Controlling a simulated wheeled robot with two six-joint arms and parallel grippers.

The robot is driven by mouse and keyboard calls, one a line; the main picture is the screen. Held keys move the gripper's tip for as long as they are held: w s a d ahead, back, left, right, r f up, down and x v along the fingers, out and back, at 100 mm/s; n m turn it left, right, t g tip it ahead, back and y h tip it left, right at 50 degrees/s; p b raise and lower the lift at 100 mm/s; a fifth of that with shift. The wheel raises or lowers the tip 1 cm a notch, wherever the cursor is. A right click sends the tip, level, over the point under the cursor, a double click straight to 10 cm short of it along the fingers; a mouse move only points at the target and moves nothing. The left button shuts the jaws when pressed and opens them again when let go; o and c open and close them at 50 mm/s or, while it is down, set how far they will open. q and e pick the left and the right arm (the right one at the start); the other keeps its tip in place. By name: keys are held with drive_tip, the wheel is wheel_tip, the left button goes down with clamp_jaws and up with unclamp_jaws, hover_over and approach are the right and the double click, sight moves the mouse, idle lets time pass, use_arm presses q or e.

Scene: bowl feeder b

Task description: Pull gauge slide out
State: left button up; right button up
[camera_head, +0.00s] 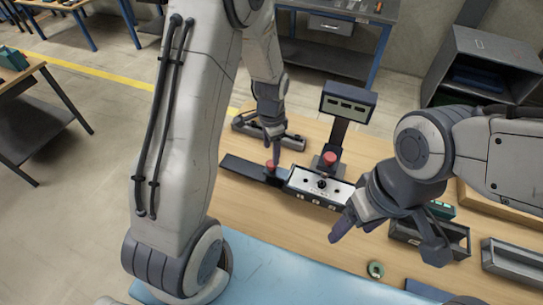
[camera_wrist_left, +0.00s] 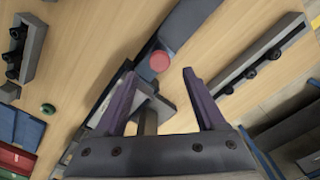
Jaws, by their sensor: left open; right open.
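The gauge (camera_head: 318,186) is a pale box with a black knob on the wooden bench. A dark flat slide (camera_head: 240,168) sticks out from its left end and carries a red knob (camera_head: 272,167). My left gripper (camera_head: 274,148) is open, pointing down just above this knob. In the left wrist view the red knob (camera_wrist_left: 160,61) shows between and just beyond the open fingertips (camera_wrist_left: 160,73), with the slide (camera_wrist_left: 190,22) running away behind it. I see no clear contact. My right gripper (camera_head: 387,247) is open and empty over the front right of the bench.
A display on a post (camera_head: 348,102) stands behind the gauge, with a second red knob (camera_head: 329,158) at its foot. A dark rack (camera_head: 268,131) lies behind the slide. Grey bins (camera_head: 512,262) sit at the right. A green ring (camera_head: 376,269) lies in front.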

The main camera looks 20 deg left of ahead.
sight(271, 163)
use_arm(q)
drive_tip(key=shift+f+p, duration=0.6)
drive_tip(key=shift+f, duration=2.15)
clamp_jaws()
